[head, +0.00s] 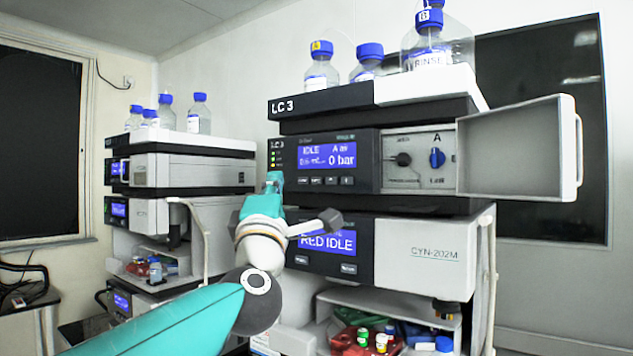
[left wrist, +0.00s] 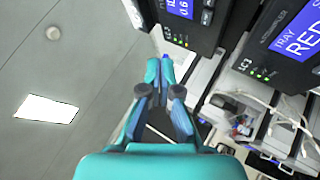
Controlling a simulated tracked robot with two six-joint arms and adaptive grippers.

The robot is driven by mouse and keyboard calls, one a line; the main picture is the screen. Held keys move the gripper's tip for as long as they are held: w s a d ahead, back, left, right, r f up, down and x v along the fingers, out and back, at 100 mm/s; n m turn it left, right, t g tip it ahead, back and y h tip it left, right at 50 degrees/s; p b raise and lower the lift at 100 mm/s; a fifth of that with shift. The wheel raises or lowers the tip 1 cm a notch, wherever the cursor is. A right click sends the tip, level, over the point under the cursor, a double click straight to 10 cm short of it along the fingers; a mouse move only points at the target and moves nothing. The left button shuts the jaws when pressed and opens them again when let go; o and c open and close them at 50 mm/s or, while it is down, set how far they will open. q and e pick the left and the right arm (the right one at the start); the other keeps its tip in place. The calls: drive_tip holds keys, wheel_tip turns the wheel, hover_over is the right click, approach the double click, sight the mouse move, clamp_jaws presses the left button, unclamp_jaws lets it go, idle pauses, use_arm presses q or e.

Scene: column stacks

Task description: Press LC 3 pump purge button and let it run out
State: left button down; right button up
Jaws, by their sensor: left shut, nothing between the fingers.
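The LC 3 pump (head: 390,190) is the module with the blue screen (head: 326,155), which reads IDLE and 0 bar. A row of small buttons (head: 331,180) sits under that screen; their labels are too small to read. The pump's door (head: 520,150) stands open to the right, baring a blue knob (head: 437,157) and a dark knob (head: 403,159). My left gripper (head: 273,178) is shut and empty, in front of the pump's left edge, left of the buttons. In the left wrist view its fingertips (left wrist: 160,62) are together below the screen; contact cannot be told. My right gripper is out of view.
Below the pump, another module (head: 420,252) has a screen reading RED IDLE. Solvent bottles (head: 321,68) stand on top of the stack. A second stack (head: 185,170) stands to the left. Vials (head: 381,342) sit in the open bay below. The open door juts out at right.

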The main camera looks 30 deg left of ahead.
use_arm(q)
drive_tip(key=p, duration=0.3)
approach(311, 172)
wheel_tip(311, 172, up, 3)
drive_tip(key=a, duration=0.3)
drive_tip(key=shift+w+d+p, duration=0.25)
drive_tip(key=shift+w+p, duration=0.1)
drive_tip(key=shift+w, duration=0.9)
drive_tip(key=shift+w, duration=0.15)
drive_tip(key=shift+w, duration=0.25)
drive_tip(key=shift+w+d+p, duration=0.1)
drive_tip(key=shift+w+p, duration=0.2)
drive_tip(key=shift+w, duration=0.1)
idle(0.4)
idle(0.4)
drive_tip(key=shift+s+b, duration=0.7)
drive_tip(key=shift+s, duration=0.15)
